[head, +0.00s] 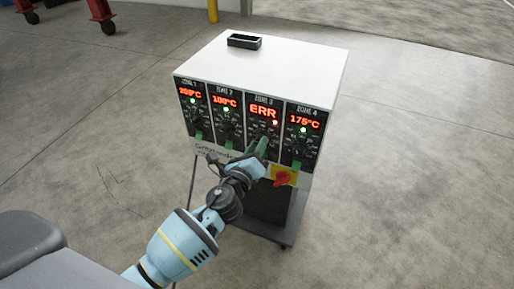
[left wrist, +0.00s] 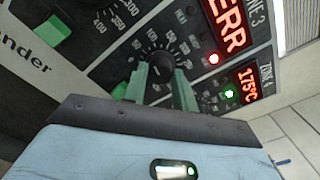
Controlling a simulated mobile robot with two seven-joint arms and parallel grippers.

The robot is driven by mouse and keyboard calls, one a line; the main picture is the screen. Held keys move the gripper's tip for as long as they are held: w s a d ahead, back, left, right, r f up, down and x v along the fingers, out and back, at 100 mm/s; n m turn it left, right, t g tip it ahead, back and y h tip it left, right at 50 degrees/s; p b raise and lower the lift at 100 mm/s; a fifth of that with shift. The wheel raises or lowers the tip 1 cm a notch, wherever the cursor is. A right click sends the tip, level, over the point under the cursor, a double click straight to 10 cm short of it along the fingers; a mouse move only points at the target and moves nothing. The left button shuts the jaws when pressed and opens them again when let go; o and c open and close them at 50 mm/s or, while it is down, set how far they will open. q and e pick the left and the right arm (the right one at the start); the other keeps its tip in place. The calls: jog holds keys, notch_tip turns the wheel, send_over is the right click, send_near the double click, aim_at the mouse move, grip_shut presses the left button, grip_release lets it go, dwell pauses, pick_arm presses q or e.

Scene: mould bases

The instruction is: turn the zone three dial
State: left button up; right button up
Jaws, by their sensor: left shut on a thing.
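The zone three panel on the controller box shows "ERR" in red with a red lamp lit (head: 263,110). Its black round dial (left wrist: 158,68) has a printed scale around it and shows between my green fingers in the left wrist view. In the head view the dial is mostly hidden behind my gripper. My left gripper (head: 261,146) reaches up to the panel from below. Its two fingers (left wrist: 160,84) are shut on the dial, one on each side. My right gripper is in neither view.
The white-topped controller box (head: 265,62) stands on a wheeled base, with a small black tray (head: 244,41) on top. Zones 1, 2 and 4 show temperatures and green lamps. A red-and-yellow switch (head: 284,177) sits just below right of my gripper.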

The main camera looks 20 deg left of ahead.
pick_arm(q)
jog(key=n, duration=1.1)
jog(key=shift+b, duration=0.4)
jog(key=o, duration=0.8)
jog(key=shift+o, duration=0.8)
